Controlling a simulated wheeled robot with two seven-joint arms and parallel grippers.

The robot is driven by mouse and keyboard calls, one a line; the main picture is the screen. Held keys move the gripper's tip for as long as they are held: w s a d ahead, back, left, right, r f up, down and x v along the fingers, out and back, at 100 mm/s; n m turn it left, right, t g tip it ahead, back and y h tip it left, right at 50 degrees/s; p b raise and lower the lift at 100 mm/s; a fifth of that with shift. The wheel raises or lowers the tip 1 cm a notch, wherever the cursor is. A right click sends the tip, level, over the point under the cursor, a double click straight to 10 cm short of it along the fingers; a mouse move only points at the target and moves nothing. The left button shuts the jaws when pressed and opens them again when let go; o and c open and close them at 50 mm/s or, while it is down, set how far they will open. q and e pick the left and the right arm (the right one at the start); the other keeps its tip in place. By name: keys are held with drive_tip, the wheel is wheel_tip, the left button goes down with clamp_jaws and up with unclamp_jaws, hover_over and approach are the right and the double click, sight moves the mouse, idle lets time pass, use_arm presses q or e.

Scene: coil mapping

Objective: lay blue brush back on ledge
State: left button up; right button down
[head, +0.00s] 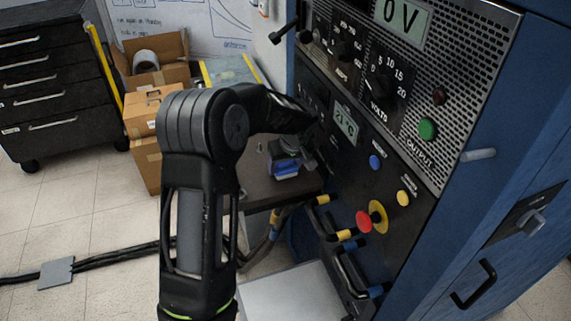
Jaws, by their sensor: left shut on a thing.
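My left arm rises from the bottom and bends right at the top. Its gripper (311,148) points down in front of the cabinet's dark panel, and its fingers are dark and hard to make out. A small blue and dark grey item (285,168), which looks like the blue brush, is at the fingertips. My left gripper is shut on it. The brown ledge (262,196) is directly below. I cannot tell whether the brush touches the ledge. The arm and gripper hide part of the ledge. My right gripper is not in view.
The blue cabinet's panel (430,95) has knobs, displays and a red button (363,222) close to the right of the gripper. Thick cables with yellow and blue ends (325,199) plug in below. Cardboard boxes (150,105) and a black drawer unit (45,80) stand left.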

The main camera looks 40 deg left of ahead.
use_arm(q)
drive_tip(key=shift+f, duration=0.1)
drive_tip(key=o, duration=1.3)
drive_tip(key=b+v, duration=0.1)
drive_tip(key=v, duration=1.1)
